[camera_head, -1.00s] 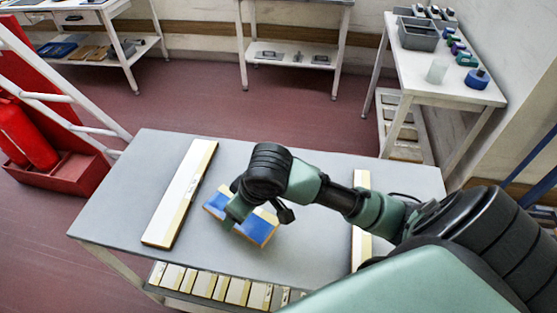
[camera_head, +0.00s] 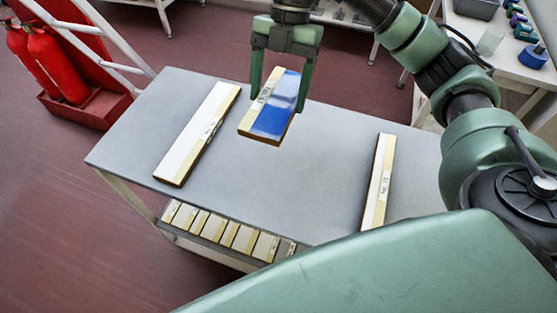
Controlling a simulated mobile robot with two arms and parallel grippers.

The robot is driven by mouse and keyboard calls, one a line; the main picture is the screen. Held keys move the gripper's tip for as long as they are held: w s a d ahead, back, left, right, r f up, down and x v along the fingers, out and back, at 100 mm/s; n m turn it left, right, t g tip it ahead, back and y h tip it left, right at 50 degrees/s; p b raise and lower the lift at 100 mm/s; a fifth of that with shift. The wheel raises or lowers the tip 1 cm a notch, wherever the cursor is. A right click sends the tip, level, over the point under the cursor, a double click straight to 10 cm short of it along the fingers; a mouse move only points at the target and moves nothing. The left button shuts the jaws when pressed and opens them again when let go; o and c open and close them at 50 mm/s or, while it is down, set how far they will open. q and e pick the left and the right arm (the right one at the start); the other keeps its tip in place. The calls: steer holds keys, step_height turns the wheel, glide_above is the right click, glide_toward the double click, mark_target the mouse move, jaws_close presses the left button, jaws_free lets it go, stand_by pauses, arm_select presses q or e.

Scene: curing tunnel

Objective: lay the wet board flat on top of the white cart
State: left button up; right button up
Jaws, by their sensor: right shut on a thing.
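The wet board (camera_head: 273,118) has a glossy blue face with a cream strip along its left edge, which bears small dark lettering. My right gripper (camera_head: 280,90) points down and is shut on it, with one finger at each side. The board appears raised above a grey-topped stand (camera_head: 300,185) with pale legs and tilted, though its exact gap to the top is hard to judge. This stand may be the white cart; its top looks grey. My left gripper is not in view.
Two long white-and-cream strips lie on the grey top, one left (camera_head: 198,133) and one right (camera_head: 378,182), with bare space between. Several boards sit on the lower shelf (camera_head: 228,235). Red extinguishers (camera_head: 55,65) stand left. A white table (camera_head: 510,60) stands back right.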

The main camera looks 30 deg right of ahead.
mark_target(277, 165)
step_height(277, 165, down, 20)
steer(key=shift+d+r, duration=0.1)
steer(key=shift+r, duration=0.15)
steer(key=o, duration=1.4)
steer(key=shift+o, duration=0.2)
steer(key=b+v, duration=0.1)
steer(key=v, duration=1.1)
